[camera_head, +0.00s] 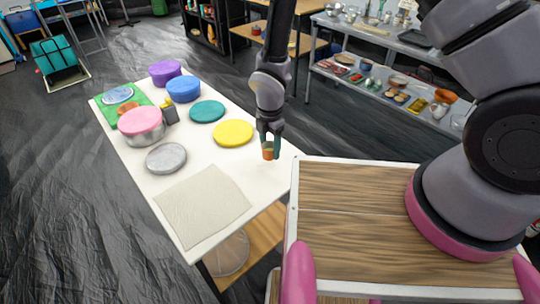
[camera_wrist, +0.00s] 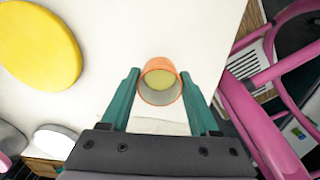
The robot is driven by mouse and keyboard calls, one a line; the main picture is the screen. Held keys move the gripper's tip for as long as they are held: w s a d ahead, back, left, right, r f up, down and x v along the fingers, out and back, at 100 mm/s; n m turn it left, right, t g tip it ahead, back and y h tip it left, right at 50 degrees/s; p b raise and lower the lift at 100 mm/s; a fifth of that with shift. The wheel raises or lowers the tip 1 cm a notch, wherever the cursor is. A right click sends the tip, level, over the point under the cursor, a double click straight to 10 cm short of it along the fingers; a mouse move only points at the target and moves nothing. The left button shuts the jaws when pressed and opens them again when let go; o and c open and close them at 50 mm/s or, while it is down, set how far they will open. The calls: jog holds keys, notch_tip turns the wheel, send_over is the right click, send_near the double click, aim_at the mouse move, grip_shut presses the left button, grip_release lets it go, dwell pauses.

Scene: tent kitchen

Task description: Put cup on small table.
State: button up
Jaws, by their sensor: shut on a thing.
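The cup (camera_head: 268,152) is small and orange, and my gripper (camera_head: 270,141) is shut on it near the right edge of the white small table (camera_head: 205,160). In the wrist view the cup (camera_wrist: 160,82) sits between the two green fingertips of my gripper (camera_wrist: 159,92), its open mouth facing the camera and its inside yellowish. The white table top (camera_wrist: 135,30) shows behind it. I cannot tell whether the cup's base touches the table.
Near the cup lies a yellow disc (camera_head: 233,133), with a teal disc (camera_head: 207,111) beyond it. A grey lid (camera_head: 166,158), a pink-topped pot (camera_head: 141,124) and a beige cloth (camera_head: 202,206) occupy the table's left and front. Metal shelves (camera_head: 385,45) stand behind.

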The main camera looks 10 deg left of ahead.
aim_at(270, 155)
jog(key=shift+f, duration=1.9)
jog(key=o, duration=1)
jog(key=shift+f, duration=0.1)
notch_tip(270, 155, up, 12)
jog(key=shift+r, duration=0.15)
